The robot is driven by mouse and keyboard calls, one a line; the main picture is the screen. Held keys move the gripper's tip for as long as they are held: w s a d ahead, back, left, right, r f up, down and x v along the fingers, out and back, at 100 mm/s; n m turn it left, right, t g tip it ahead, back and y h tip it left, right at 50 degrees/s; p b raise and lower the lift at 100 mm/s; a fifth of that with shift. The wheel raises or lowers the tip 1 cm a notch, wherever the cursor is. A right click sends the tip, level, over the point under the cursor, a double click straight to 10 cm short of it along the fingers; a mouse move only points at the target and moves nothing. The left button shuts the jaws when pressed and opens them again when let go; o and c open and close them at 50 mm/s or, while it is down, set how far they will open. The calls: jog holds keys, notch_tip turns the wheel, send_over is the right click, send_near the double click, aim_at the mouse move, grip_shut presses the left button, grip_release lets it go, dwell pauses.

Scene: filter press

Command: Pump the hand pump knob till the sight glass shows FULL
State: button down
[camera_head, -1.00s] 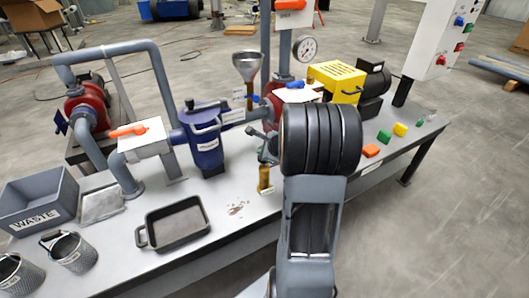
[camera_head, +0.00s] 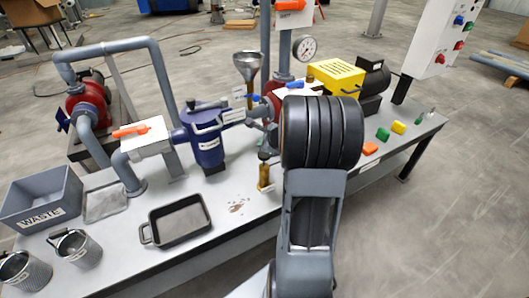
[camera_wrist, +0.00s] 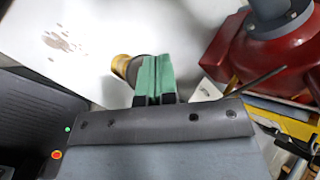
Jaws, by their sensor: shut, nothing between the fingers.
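The hand pump is a small brass cylinder (camera_head: 264,177) standing near the front edge of the bench, with a dark knob (camera_head: 264,156) on top. In the wrist view the brass pump (camera_wrist: 121,66) shows partly behind my fingers. My gripper (camera_wrist: 154,76) has green finger pads pressed together with nothing between them. It overlaps the pump in that view; I cannot tell whether it touches the knob. In the head view my arm hides most of the gripper, which is just above the knob. I cannot make out the sight glass or its reading.
A blue filter housing (camera_head: 203,140) stands left of the pump, with a funnel (camera_head: 248,66) behind. A black tray (camera_head: 179,221) and a waste bin (camera_head: 41,197) are on the left. A red pump body (camera_wrist: 270,50) is close right of my gripper.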

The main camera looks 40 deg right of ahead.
jog(key=shift+r+p, duration=1.4)
jog(key=shift+r, duration=0.55)
